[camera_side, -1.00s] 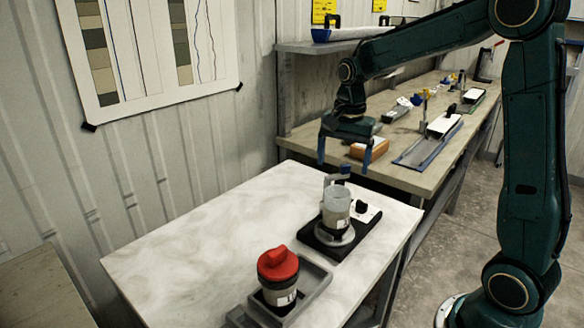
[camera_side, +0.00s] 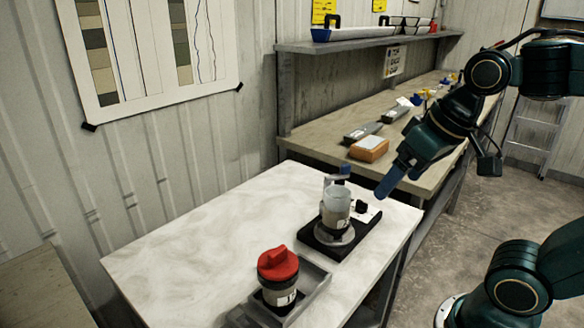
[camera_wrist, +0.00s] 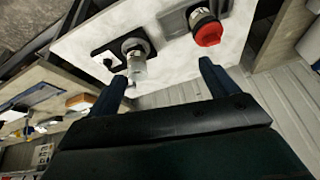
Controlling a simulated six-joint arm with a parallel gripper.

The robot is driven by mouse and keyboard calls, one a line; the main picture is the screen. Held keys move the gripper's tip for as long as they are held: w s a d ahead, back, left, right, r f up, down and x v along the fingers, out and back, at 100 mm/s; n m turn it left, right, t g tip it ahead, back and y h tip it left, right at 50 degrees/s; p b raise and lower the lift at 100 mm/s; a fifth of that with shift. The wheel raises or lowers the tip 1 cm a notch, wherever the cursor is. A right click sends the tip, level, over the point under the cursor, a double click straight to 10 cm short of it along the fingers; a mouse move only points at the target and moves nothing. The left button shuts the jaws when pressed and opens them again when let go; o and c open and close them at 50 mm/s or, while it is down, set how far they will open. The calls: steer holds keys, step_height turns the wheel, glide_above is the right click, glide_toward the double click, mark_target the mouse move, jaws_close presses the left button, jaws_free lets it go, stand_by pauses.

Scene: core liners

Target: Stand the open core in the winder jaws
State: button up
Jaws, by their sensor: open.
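The open core (camera_side: 336,202), a clear, uncapped cup with a label low on its side, stands upright on the winder (camera_side: 318,241), a black base with a white panel and dark knob. A grey arm with a blue top rises behind it. How the jaws meet the core's foot is too small to tell. The core also shows in the wrist view (camera_wrist: 137,68). My gripper (camera_side: 388,184) is to the right of the core and apart from it. In the wrist view its two blue fingers (camera_wrist: 162,84) are spread with nothing between them.
A red-capped jar (camera_side: 278,275) sits in a grey tray (camera_side: 314,284) at the front of the white table (camera_side: 190,245). The table's left and middle are clear. A wooden bench (camera_side: 430,165) with an orange-brown block (camera_side: 369,149) and tools stands behind, below a shelf (camera_side: 350,46).

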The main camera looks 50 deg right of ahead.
steer(key=shift+s+a+f+n+t, duration=0.1)
steer(key=shift+s+a+f+n, duration=0.05)
steer(key=shift+s+n, duration=0.3)
steer(key=shift+s+a+f+n+t, duration=0.1)
steer(key=shift+s+a+f+n, duration=0.1)
steer(key=shift+s, duration=0.3)
steer(key=shift+s+a+f+n+t, duration=0.1)
steer(key=shift+s+n, duration=0.25)
steer(key=shift+s, duration=0.15)
stand_by(0.3)
